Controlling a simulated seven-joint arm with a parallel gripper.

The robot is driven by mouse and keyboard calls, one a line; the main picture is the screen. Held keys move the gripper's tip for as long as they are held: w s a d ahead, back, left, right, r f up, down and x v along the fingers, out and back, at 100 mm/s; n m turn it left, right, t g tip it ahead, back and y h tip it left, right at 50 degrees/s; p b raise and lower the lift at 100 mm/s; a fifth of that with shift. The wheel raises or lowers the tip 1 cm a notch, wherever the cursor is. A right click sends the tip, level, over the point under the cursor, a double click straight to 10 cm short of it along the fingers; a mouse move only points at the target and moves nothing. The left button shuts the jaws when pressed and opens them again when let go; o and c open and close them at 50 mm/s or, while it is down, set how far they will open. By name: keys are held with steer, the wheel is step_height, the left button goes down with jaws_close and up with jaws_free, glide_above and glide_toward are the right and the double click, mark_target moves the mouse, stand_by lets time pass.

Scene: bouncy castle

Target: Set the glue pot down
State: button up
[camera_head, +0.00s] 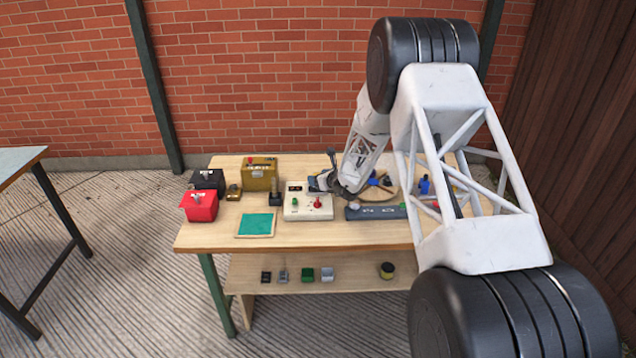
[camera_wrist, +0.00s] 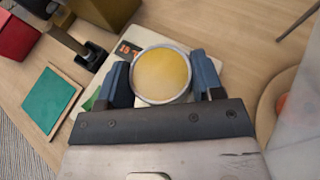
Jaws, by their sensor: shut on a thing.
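In the wrist view the glue pot (camera_wrist: 161,75), a round thing with a yellow top and pale rim, sits between the two blue-grey fingers of my gripper (camera_wrist: 163,82). The gripper is shut on it. The pot appears above a cream control box (camera_wrist: 148,37) in that view; I cannot tell the height or whether it touches. In the head view my gripper (camera_head: 331,181) is over the middle of the workbench (camera_head: 350,234), at the back edge of the control box, and the held pot cannot be made out there.
Left on the bench are a red box (camera_head: 199,206), a black box (camera_head: 208,180), an olive box (camera_head: 260,174), a dark post on a base (camera_head: 276,192) and a green framed pad (camera_head: 257,224). A grey strip (camera_head: 375,213) lies right. Small items stand on the lower shelf (camera_head: 355,277).

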steer(key=shift+w+a, duration=0.2)
steer(key=shift+w, duration=1.15)
steer(key=shift+f, duration=0.1)
steer(key=shift+f, duration=1.75)
steer(key=shift+f, duration=0.15)
steer(key=o, duration=1.1)
steer(key=v, duration=1.2)
steer(key=shift+s, duration=0.1)
